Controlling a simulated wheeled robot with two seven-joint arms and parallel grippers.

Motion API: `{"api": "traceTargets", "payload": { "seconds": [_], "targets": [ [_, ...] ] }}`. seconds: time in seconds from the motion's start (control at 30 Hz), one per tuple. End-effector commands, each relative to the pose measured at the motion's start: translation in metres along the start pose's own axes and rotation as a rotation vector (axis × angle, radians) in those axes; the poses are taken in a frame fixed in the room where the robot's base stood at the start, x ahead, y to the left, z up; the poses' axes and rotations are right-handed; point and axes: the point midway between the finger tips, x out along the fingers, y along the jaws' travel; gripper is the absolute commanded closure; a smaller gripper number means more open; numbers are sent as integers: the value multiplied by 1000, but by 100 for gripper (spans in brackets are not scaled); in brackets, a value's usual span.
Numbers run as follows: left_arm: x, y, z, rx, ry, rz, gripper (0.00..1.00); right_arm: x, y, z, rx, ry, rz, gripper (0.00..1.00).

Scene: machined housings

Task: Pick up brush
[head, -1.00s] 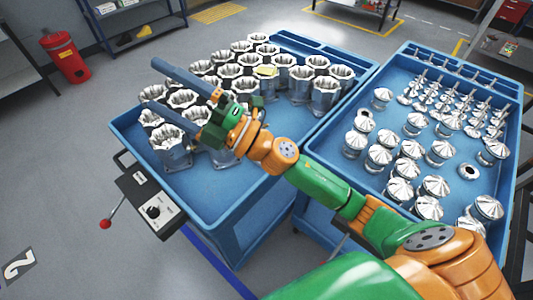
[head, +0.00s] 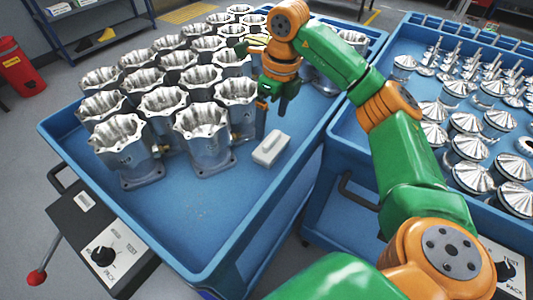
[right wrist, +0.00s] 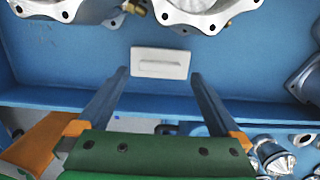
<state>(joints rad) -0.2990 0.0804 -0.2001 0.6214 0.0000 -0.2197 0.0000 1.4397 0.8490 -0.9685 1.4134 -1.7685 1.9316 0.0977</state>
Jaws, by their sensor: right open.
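The brush (head: 271,148) appears as a small white block with a raised grip along its top. It lies flat on the blue cart's tray, in front of the metal housings. My right gripper (head: 272,106) points down just above and behind it in the head view, open and empty. In the right wrist view the brush (right wrist: 160,63) lies crosswise between and just beyond the tips of the two spread fingers (right wrist: 159,74). No contact shows. My left gripper is not in view.
Several open metal housings (head: 203,135) stand close together left of and behind the brush. The cart's raised blue rim (head: 240,243) runs in front. A second blue cart with silver cone-topped parts (head: 466,135) stands to the right. The tray's front left is bare.

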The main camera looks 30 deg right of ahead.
Motion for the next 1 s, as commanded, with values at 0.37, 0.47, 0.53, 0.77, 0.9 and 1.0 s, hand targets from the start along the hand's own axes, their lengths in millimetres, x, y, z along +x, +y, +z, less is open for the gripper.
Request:
{"api": "traceTargets", "payload": {
  "seconds": [0.37,0.47,0.53,0.77,0.9,1.0],
  "targets": [
    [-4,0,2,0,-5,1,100,57,-2,-8,-2,0,2,0],
    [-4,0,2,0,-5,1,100,58,-2,-8,-3,-1,2,0],
    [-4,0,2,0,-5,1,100,57,-2,-8,-3,-1,2,0],
    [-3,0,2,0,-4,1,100,57,-2,-7,-3,-1,2,57],
    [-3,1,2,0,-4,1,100,57,-2,-7,-3,-2,3,71],
    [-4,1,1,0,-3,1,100,57,-2,-7,-3,-2,3,71]
  ]
}}
